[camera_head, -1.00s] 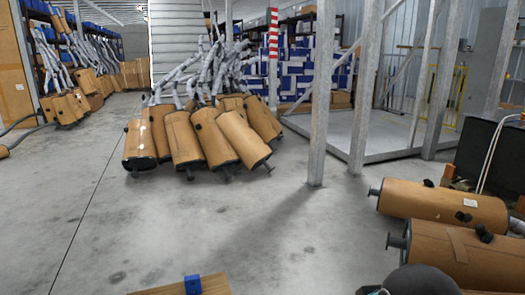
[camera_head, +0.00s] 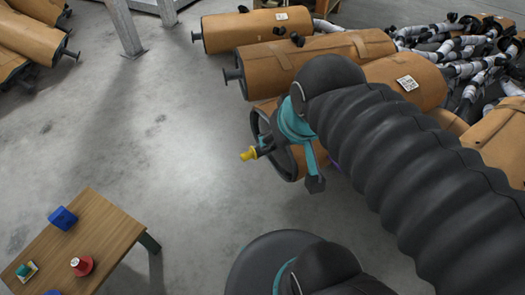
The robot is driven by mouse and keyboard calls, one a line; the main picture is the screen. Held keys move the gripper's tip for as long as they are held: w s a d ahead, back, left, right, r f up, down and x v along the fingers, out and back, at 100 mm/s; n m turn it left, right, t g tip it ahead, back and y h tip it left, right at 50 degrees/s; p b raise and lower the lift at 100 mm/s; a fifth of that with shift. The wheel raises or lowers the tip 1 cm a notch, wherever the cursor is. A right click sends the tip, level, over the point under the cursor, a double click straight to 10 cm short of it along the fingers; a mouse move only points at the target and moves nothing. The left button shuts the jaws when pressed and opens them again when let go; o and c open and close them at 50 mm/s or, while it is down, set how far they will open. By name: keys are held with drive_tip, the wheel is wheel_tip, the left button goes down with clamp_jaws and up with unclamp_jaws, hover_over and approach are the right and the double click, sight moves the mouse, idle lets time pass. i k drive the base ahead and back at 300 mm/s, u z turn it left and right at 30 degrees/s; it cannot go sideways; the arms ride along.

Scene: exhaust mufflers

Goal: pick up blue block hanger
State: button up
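A blue block (camera_head: 63,218) sits near the far edge of a small wooden table (camera_head: 103,230) at the lower left. It looks like a small cube with a raised part on one side; its finer shape is too small to tell. My arm, in a black ribbed cover, reaches in from the right. Its teal end (camera_head: 290,125), with a yellow tip and a dark tip, is above the floor in front of the mufflers, well to the right of the table and apart from the block. The gripper's fingers cannot be made out clearly.
The table also holds a red piece with a white top (camera_head: 82,265), a teal piece on a white base (camera_head: 25,271) and a blue piece (camera_head: 52,292) at the frame edge. Brown mufflers (camera_head: 257,28) lie behind my arm. Grey floor between table and mufflers is clear.

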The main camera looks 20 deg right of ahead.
sight(63, 219)
drive_tip(key=u, duration=3.55)
drive_tip(key=i, duration=2.05)
drive_tip(key=z, duration=2.8)
